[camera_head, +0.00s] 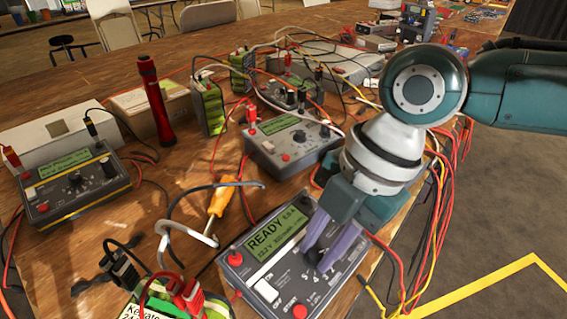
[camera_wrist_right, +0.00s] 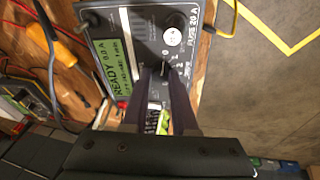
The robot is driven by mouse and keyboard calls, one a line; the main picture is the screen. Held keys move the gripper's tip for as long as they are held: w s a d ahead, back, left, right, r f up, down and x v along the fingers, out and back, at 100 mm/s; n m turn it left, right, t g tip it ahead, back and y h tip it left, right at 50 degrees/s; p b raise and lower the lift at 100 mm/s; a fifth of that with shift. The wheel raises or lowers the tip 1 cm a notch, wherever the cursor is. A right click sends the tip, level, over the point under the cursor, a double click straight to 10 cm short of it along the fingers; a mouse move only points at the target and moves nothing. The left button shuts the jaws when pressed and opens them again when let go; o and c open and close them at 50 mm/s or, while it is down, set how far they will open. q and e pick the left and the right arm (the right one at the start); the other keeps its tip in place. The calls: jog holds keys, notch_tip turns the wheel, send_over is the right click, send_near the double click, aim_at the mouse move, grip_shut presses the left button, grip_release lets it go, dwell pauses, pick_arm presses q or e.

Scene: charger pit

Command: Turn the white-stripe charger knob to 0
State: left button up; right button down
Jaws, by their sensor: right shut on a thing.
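A grey charger (camera_head: 336,284) lies at the near edge of the table in the head view, its green screen (camera_head: 275,236) reading READY and 0.0 A. Its dark knob (camera_head: 312,258) is partly hidden by my right gripper (camera_head: 318,254), whose purple fingers come down from above right and are shut on it. In the right wrist view, the fingers (camera_wrist_right: 160,74) reach onto the same charger (camera_wrist_right: 103,22), over the numbered dial. The knob's pointer is hidden, so I cannot tell its setting. My left gripper does not show.
A yellow-handled screwdriver (camera_head: 219,199), a red flashlight (camera_head: 155,98), green battery packs (camera_head: 208,108) and many loose cables crowd the table. Cables hang at the right edge.

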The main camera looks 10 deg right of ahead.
aim_at(339, 260)
jog(key=shift+n, duration=0.6)
jog(key=c, duration=0.7)
grip_release()
jog(key=p+v, duration=0.2)
jog(key=v, duration=0.8)
jog(key=shift+w+a, duration=0.1)
jog(key=shift+w, duration=0.05)
